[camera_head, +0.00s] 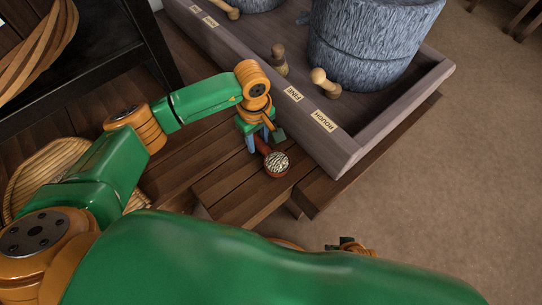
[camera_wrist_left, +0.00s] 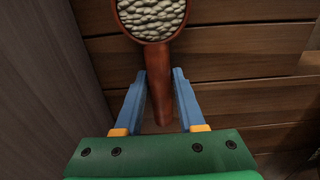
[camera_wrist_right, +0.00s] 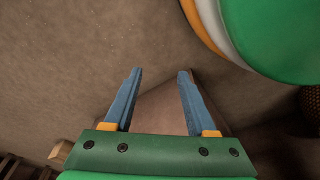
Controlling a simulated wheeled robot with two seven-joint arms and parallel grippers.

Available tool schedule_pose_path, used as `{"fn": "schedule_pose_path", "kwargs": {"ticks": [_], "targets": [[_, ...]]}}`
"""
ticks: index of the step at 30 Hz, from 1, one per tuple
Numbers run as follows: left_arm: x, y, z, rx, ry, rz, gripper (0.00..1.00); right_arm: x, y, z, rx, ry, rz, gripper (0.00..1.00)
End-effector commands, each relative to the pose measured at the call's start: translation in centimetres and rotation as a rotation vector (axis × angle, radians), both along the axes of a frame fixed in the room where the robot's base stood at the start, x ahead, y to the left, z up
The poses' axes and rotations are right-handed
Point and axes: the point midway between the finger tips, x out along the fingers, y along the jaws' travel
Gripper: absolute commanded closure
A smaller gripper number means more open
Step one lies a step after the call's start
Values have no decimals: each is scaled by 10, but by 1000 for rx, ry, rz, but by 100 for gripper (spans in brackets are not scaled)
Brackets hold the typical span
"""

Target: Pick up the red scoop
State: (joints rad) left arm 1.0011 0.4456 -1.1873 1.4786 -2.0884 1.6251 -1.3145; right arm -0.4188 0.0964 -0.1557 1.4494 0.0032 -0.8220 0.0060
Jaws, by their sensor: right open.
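The red scoop (camera_head: 267,171) has a round bowl full of pale grains and lies over the slatted wooden bench (camera_head: 233,190). In the left wrist view its bowl (camera_wrist_left: 122,27) is at the top and its red-brown handle (camera_wrist_left: 160,98) runs down between my fingers. My left gripper (camera_head: 258,147) points down at the handle. Its blue fingertips (camera_wrist_left: 160,75) are against both sides of the handle. I cannot tell whether the scoop is clear of the slats. My right gripper (camera_wrist_right: 160,76) is open and empty, away from the scoop.
A wooden tray (camera_head: 345,150) with labels FINE and ROUGH holds grey stone querns (camera_head: 365,45) with wooden handles, close beside my left gripper. A woven basket (camera_head: 50,165) and a dark shelf (camera_head: 100,70) stand at left.

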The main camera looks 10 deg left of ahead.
Motion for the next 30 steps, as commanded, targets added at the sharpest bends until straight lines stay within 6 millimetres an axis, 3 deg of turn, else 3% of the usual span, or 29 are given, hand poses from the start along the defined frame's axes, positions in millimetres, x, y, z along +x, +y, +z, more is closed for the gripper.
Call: {"fn": "schedule_pose_path", "kwargs": {"ticks": [1, 3, 4, 17, 22, 28, 30], "targets": [[0, 0, 0, 0, 0, 0, 78, 0, 0, 0, 0, 0, 0, 44], [0, 0, 0, 0, 0, 0, 97, 0, 0, 0, 0, 0, 0, 44], [0, 0, 0, 0, 0, 0, 100, 0, 0, 0, 0, 0, 0, 44], [1, 0, 8, -1, -2, 1, 100, 0, 0, 1, 0, -4, 1, 44], [-3, -4, 43, -2, -4, -5, 100, -17, -5, -10, -7, 16, 4, 44], [-40, -32, 98, -1, -5, -8, 100, -32, -18, -10, -25, 18, 4, 44], [-59, -47, 105, -2, -2, -13, 100, -35, -20, -12, -28, 17, 4, 44]]}}
